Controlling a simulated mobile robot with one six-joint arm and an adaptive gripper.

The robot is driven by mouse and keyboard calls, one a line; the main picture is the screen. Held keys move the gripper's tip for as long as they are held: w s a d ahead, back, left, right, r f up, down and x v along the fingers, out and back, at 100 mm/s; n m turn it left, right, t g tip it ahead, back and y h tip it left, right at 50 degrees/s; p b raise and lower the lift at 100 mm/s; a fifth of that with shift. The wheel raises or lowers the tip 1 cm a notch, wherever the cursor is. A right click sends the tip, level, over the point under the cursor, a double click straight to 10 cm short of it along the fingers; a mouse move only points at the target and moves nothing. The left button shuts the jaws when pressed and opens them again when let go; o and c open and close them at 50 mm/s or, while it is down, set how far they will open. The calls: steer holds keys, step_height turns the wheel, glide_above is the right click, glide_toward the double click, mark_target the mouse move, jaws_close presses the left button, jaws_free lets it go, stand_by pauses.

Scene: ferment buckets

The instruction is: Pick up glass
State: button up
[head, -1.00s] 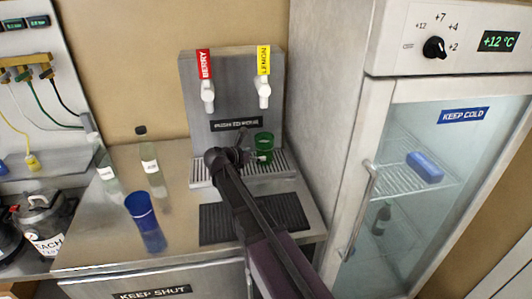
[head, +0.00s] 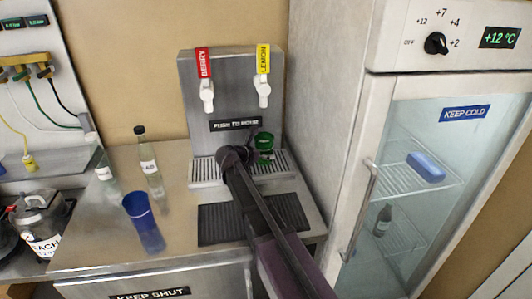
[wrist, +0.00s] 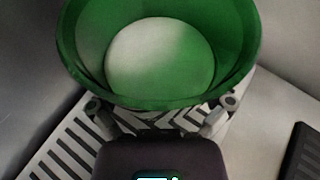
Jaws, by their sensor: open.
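A green glass (head: 264,142) is at the drip tray below the lemon tap, its lower part partly hidden by my arm. In the wrist view the green glass (wrist: 160,95) fills the top, seen from above into its mouth, with a pale round bottom. My gripper (wrist: 162,104) is open, with one finger on each side of the glass below its rim. Whether the fingers touch it I cannot tell. In the head view my gripper (head: 252,148) is close on the left of the glass, mostly hidden behind my wrist. A blue glass (head: 144,222) stands on the counter to the left.
The dispenser (head: 232,100) has a berry tap (head: 207,92) and a lemon tap (head: 263,90) above the drip tray (head: 203,174). A dark ribbed mat (head: 217,223) lies in front. Two bottles (head: 148,165) stand at the left. The fridge (head: 340,120) bounds the right side.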

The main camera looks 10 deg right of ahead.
steer(key=shift+c, duration=0.2)
steer(key=c, duration=1)
steer(key=shift+o, duration=0.2)
steer(key=shift+r, duration=0.15)
step_height(320, 180, up, 3)
steer(key=p, duration=0.3)
steer(key=s+r+p, duration=0.1)
steer(key=s+p, duration=0.1)
steer(key=s, duration=1.4)
steer(key=shift+r, duration=0.35)
